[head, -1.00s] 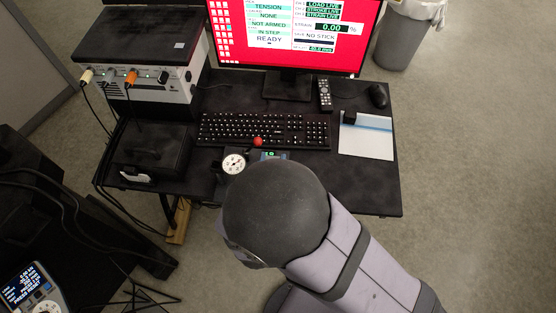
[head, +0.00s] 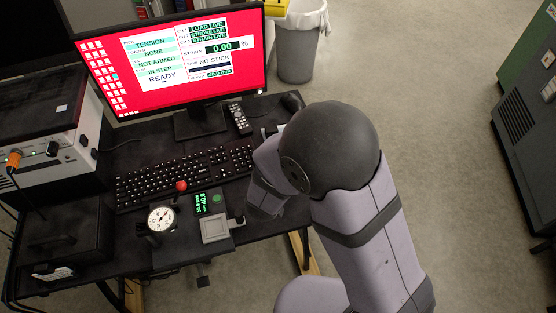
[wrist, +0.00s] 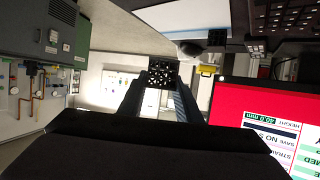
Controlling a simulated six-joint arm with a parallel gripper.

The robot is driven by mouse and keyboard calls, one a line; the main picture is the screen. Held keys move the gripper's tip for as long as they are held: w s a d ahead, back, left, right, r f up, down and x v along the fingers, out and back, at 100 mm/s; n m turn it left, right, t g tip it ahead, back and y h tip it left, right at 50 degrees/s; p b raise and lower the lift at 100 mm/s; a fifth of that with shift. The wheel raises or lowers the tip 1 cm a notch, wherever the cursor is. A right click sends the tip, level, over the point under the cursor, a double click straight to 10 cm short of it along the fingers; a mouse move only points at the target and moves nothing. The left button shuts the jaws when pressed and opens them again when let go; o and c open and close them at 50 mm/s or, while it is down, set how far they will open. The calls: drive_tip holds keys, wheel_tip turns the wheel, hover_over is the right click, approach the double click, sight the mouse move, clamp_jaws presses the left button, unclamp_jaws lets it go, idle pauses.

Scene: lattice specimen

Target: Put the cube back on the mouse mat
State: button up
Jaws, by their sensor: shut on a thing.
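In the wrist view, a small black lattice cube (wrist: 161,83) sits between the fingertips of my gripper (wrist: 161,74), which is shut on it. The white mouse mat with a blue band (wrist: 183,14) shows beyond the cube at the top of that view. In the head view, my arm hides the gripper, the cube and most of the mat.
The dark mouse (head: 292,101) and remote (head: 238,118) lie near the mat. The keyboard (head: 180,176), dial gauge (head: 161,218) with red knob and small plate (head: 215,229) are left of my arm. The monitor (head: 175,60) stands behind.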

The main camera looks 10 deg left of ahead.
drive_tip(key=w+d+r+b, duration=0.2)
drive_tip(key=w+d+b, duration=0.25)
drive_tip(key=w, duration=0.45)
drive_tip(key=s+a+f+n+y+p, duration=0.1)
drive_tip(key=s+a+f+n+y, duration=0.15)
drive_tip(key=a+n+y, duration=0.7)
drive_tip(key=shift+w+a+f+m+g+h+p, duration=0.15)
drive_tip(key=shift+a+f+m+h, duration=0.25)
drive_tip(key=shift+f, duration=1.25)
drive_tip(key=shift+w+a+f+m+g+h+p, duration=0.15)
drive_tip(key=shift+f+m, duration=0.35)
drive_tip(key=shift+f, duration=1.2)
drive_tip(key=shift+w+a+f+m+h+p, duration=0.15)
drive_tip(key=shift+a+f+m+h, duration=0.25)
drive_tip(key=shift+f, duration=1.25)
drive_tip(key=shift+f+b, duration=0.15)
drive_tip(key=shift+b, duration=0.15)
drive_tip(key=o, duration=1.1)
